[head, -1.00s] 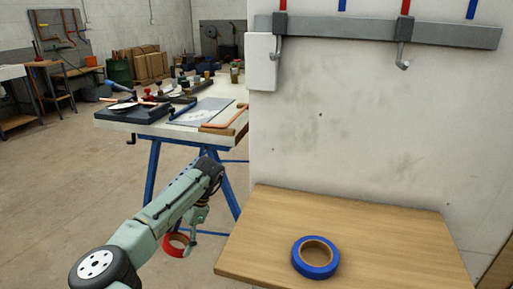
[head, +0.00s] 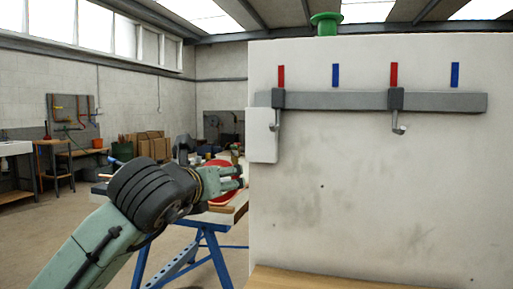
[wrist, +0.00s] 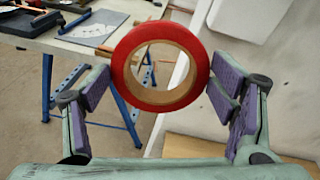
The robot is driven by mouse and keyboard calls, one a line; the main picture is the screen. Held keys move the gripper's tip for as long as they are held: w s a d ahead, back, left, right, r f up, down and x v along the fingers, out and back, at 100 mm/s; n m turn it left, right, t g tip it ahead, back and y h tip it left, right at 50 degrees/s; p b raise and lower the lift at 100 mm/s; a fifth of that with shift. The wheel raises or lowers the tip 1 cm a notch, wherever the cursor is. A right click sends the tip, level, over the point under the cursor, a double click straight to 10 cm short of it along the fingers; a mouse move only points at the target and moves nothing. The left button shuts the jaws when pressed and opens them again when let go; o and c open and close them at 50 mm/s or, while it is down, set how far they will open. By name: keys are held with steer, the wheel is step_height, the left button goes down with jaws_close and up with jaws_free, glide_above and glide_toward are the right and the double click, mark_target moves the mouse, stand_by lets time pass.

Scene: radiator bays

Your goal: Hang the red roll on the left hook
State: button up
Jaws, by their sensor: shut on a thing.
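My gripper (head: 238,177) is shut on the red roll (wrist: 120,62). In the wrist view the roll is held between the purple finger pads, with its hole facing the camera. In the head view the roll (head: 222,196) is partly hidden behind my gripper. The left hook (head: 275,119) hangs from a grey rail on the white wall panel, under a red mark. It looks empty. My gripper is below and to the left of it, by the panel's left edge.
A second empty hook (head: 398,127) hangs further right on the grey rail (head: 345,101). A wooden top (head: 330,279) lies below. A blue-legged workbench (head: 212,250) stands behind my arm. A green spool (head: 326,22) tops the panel.

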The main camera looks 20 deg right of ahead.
steer(key=s+d+r+m+g+h+b, duration=0.2)
steer(key=s+d+r+m+h, duration=0.3)
steer(key=s+r, duration=0.7)
steer(key=w+d+f+h+b, duration=0.1)
steer(key=w+d+f, duration=0.2)
steer(key=w+d, duration=0.3)
steer(key=shift+w+f+n, duration=0.25)
steer(key=shift+w+n, duration=0.15)
steer(key=shift+w, duration=0.6)
stand_by(0.5)
steer(key=o, duration=1.2)
